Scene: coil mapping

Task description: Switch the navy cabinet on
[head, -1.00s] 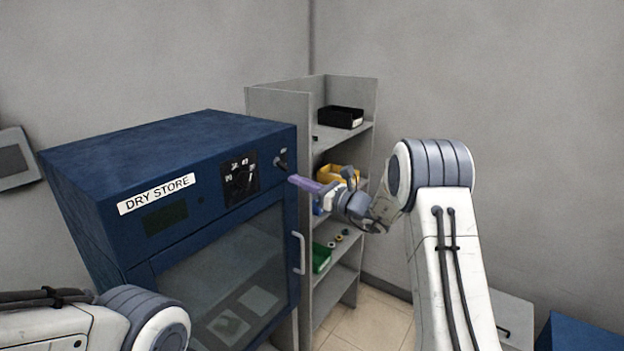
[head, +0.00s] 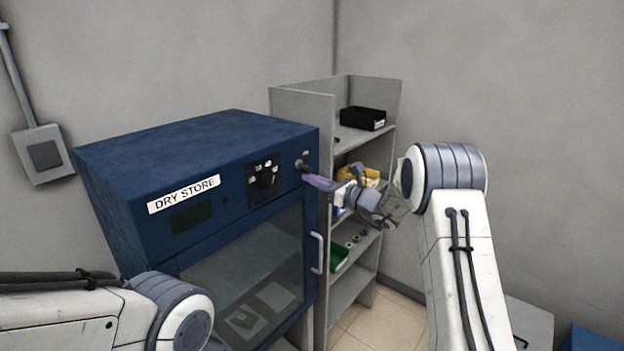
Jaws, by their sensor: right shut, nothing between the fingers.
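The navy cabinet (head: 205,140), labelled DRY STORE, stands left of centre with its glass door (head: 250,265) shut. Its front top panel holds a dark display (head: 191,217), a black dial with white marks (head: 264,180) and a small toggle-like switch (head: 303,164) at the right end. My right gripper (head: 318,182) is shut and empty, its purplish fingers pointing left just below the switch. Whether the fingertips touch the switch or panel I cannot tell. The display looks dark. My left arm shows at the lower left, but its gripper is out of view.
A grey shelf (head: 350,290) stands behind my right gripper, with a black bin (head: 362,118), a yellow bin (head: 372,176) and a green bin (head: 339,257). The door handle (head: 318,253) sticks out below the gripper. A grey box (head: 43,154) hangs on the left wall.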

